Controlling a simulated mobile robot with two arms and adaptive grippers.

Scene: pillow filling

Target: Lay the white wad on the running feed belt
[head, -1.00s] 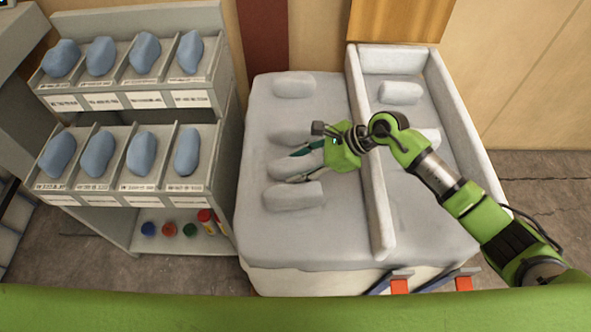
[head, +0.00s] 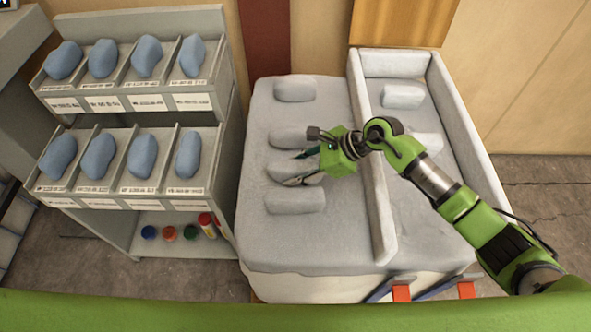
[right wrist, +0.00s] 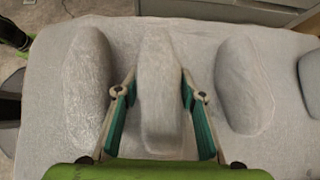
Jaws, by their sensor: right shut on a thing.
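Several white, rounded wads lie in a column on the pale grey padded table, among them a far wad (head: 295,88) and a near wad (head: 296,200). My right gripper (head: 296,169) is shut on the third wad from the back (head: 279,172). In the right wrist view, its two green-padded fingers (right wrist: 158,88) stand either side of this wad (right wrist: 162,95). I cannot tell whether it is clear of the surface. The feed belt (head: 420,205) appears to be the walled lane on the right, bearing a wad (head: 403,97) and another partly behind my arm. My left gripper is not in view.
Neighbouring wads lie close on the left (right wrist: 87,85) and right (right wrist: 245,85) in the wrist view. A raised padded wall (head: 382,215) separates the table area from the lane. A grey shelf (head: 160,224) with blue-grey lumps stands left.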

